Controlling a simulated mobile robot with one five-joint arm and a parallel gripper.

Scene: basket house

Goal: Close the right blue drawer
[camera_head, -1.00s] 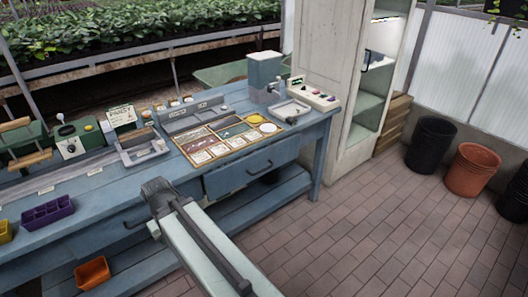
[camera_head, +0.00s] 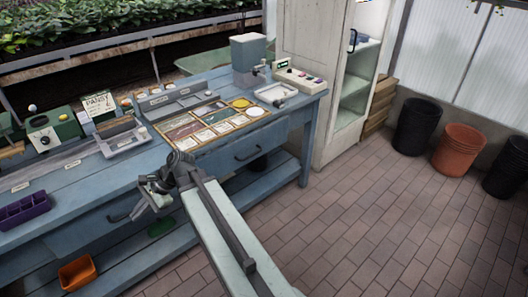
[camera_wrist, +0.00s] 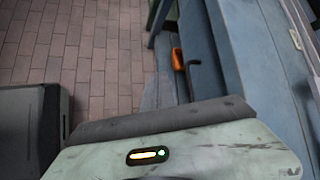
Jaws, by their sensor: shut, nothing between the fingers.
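The right blue drawer (camera_head: 267,149) is in the front of the blue workbench, with a dark curved handle (camera_head: 247,154). My arm hides its left part in the head view, and I cannot tell how far it stands out. My gripper (camera_head: 146,188) is shut and empty in front of the bench, left of this drawer and apart from its handle. The left drawer (camera_head: 80,228) has a dark handle (camera_head: 120,214) below and left of my gripper. The wrist view shows a dark handle (camera_wrist: 194,72) on the bench front; the fingers cannot be made out there.
The bench (camera_head: 60,197) holds trays, a seed board (camera_head: 212,123) and a purple caddy (camera_head: 24,208). An orange bin (camera_head: 77,272) sits on the lower shelf. A white cabinet (camera_head: 314,75) stands right of the bench. The brick floor (camera_head: 385,220) in front is clear.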

